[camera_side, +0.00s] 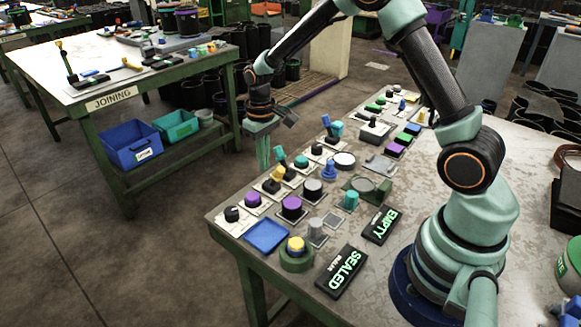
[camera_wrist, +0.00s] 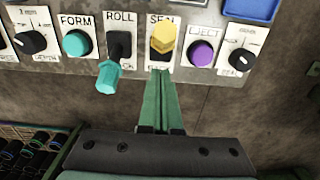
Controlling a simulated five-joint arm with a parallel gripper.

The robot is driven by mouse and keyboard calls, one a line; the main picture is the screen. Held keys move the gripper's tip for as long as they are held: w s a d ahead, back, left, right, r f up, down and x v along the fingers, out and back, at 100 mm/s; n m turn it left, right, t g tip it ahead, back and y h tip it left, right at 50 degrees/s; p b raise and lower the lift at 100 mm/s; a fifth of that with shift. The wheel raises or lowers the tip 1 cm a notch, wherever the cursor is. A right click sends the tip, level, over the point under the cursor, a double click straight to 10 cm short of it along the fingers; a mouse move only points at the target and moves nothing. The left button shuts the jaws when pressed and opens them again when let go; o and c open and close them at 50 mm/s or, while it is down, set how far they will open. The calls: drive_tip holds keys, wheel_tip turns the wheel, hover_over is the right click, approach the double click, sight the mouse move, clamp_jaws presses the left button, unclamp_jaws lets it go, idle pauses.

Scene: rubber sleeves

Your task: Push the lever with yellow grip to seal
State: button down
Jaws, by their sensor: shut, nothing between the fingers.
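The lever with the yellow grip (camera_wrist: 163,38) stands on a white plate marked SEAL in the wrist view. Its yellow grip (camera_side: 277,173) also shows in the side view, near the table's left edge. My gripper (camera_wrist: 160,74) is shut and empty, its green fingertips just below the dark base of that lever in the wrist view. In the side view my gripper (camera_side: 264,168) points down just left of the yellow grip, near the table edge. I cannot tell whether the fingertips touch the lever.
The ROLL lever with a teal grip (camera_wrist: 108,76) stands left of the fingers. A purple EJECT button (camera_wrist: 202,53) and a teal FORM button (camera_wrist: 76,42) flank the levers. The SEALED sign (camera_side: 341,271) and EMPTY sign (camera_side: 381,225) lie on the table.

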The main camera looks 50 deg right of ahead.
wheel_tip(320, 180, up, 8)
idle(1.0)
drive_tip(key=s+a+r+t, duration=0.1)
drive_tip(key=s+r+t, duration=0.1)
drive_tip(key=s+r, duration=0.3)
drive_tip(key=s+a+r+t, duration=0.1)
drive_tip(key=s+r+t, duration=0.2)
drive_tip(key=s, duration=0.9)
wheel_tip(320, 180, up, 3)
drive_tip(key=shift+a+t, duration=0.15)
drive_tip(key=shift+t, duration=0.15)
